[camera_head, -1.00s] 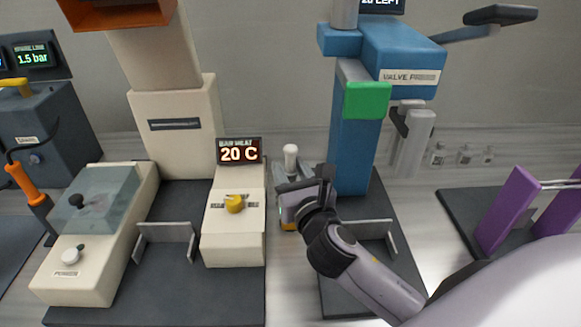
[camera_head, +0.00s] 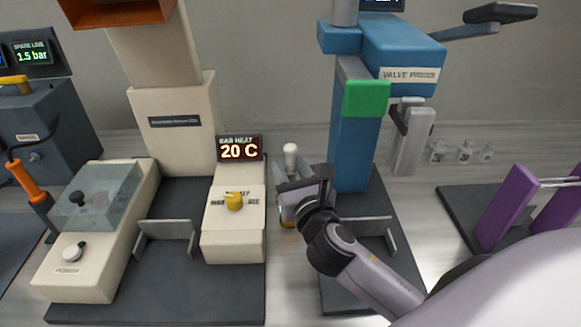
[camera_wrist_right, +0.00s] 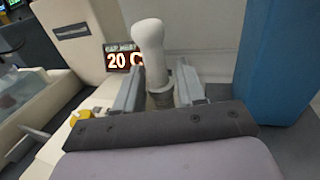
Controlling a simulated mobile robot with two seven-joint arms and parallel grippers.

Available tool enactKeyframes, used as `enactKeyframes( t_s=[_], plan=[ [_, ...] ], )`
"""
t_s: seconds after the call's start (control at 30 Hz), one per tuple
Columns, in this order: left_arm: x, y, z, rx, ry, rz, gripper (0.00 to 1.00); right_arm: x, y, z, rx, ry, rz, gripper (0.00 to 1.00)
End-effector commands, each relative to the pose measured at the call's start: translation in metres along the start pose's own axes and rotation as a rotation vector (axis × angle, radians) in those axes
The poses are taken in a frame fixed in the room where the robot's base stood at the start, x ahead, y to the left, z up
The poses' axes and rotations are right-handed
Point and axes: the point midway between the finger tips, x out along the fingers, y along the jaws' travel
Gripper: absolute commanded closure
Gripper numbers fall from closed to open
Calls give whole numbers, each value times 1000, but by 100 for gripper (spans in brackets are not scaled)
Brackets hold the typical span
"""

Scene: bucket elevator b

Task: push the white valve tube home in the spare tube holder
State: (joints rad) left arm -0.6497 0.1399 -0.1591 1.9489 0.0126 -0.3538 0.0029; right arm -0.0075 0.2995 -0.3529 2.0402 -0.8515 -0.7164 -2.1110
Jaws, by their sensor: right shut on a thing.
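The white valve tube (camera_head: 290,152) stands about upright between the cream machine and the blue press in the head view. Its rounded white top also shows in the right wrist view (camera_wrist_right: 149,45). My right gripper (camera_head: 290,178) is shut on the tube below that top; its two grey fingers (camera_wrist_right: 160,92) stand on either side of it in the wrist view. The tube's lower end is hidden behind the gripper, so I cannot tell how deep it sits or see the spare tube holder clearly. My left gripper is not in view.
The cream machine with a yellow knob (camera_head: 234,201) and a 20 C display (camera_head: 239,149) stands close on the left. The blue press (camera_head: 352,150) stands close on the right. Small clear jars (camera_head: 464,152) and a purple frame (camera_head: 507,208) are farther right.

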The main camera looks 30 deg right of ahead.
Motion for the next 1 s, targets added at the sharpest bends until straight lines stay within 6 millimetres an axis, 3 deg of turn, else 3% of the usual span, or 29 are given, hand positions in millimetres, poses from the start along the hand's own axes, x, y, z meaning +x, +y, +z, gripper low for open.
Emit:
enactKeyframes(
  t_s=[1.0],
  plan=[
    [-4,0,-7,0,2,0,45,0,0,1,0,-3,5,97]
  ],
)
